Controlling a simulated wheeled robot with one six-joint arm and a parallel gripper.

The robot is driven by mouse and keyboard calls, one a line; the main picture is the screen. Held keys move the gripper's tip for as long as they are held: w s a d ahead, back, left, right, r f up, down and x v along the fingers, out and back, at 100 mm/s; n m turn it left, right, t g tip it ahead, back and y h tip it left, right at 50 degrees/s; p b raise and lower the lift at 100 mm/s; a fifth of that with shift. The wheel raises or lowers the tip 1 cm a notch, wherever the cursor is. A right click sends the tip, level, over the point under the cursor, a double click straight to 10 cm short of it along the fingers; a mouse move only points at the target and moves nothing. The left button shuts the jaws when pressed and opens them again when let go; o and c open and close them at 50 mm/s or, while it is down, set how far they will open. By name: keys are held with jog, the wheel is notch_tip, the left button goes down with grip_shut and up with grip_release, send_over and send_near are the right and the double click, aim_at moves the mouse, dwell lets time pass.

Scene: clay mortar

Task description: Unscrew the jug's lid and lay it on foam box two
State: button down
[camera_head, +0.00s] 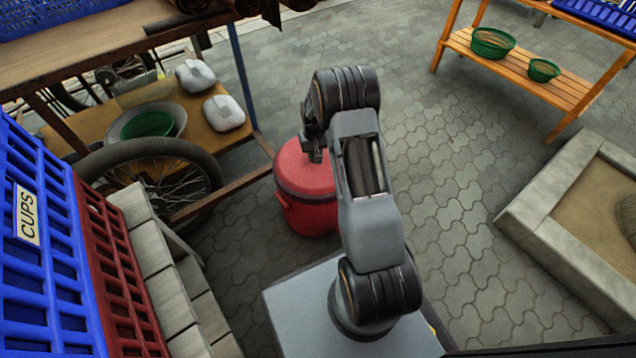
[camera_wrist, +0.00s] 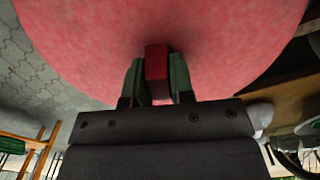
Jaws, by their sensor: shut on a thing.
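A red jug (camera_head: 310,217) stands on the paving, with its round red lid (camera_head: 292,168) on top. My gripper (camera_head: 313,158) is over the lid, pointing down. In the wrist view my gripper (camera_wrist: 157,78) is shut on the lid's red raised grip (camera_wrist: 156,62), one finger on each side. Two whitish boxes, a rear one (camera_head: 195,75) and a front one (camera_head: 223,113), sit on the low wooden shelf at left. I cannot read which is foam box two.
The shelf (camera_head: 212,141) also holds a bowl with a green basket (camera_head: 148,124). A wheel (camera_head: 150,165) leans before it. A blue post (camera_head: 243,80) rises near the front box. Crates (camera_head: 40,240) stand at left, a stone-edged bed (camera_head: 550,230) at right. Paving behind the jug is clear.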

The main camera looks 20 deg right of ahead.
jog(key=shift+w+d+r+n, duration=0.15)
jog(key=shift+r+n, duration=0.1)
jog(key=shift+n, duration=0.25)
jog(key=shift+w+a+r+n, duration=0.1)
jog(key=shift+r+n, duration=0.15)
jog(key=shift+n, duration=0.25)
jog(key=shift+n+p, duration=0.35)
jog(key=shift+n, duration=0.85)
jog(key=shift+r+n, duration=0.15)
jog(key=shift+n, duration=0.25)
jog(key=shift+s, duration=0.1)
jog(key=shift+s+r+p, duration=0.1)
jog(key=shift+r+p, duration=0.35)
jog(key=shift+p, duration=0.1)
jog(key=shift+r+p, duration=2.75)
jog(key=shift+r, duration=1)
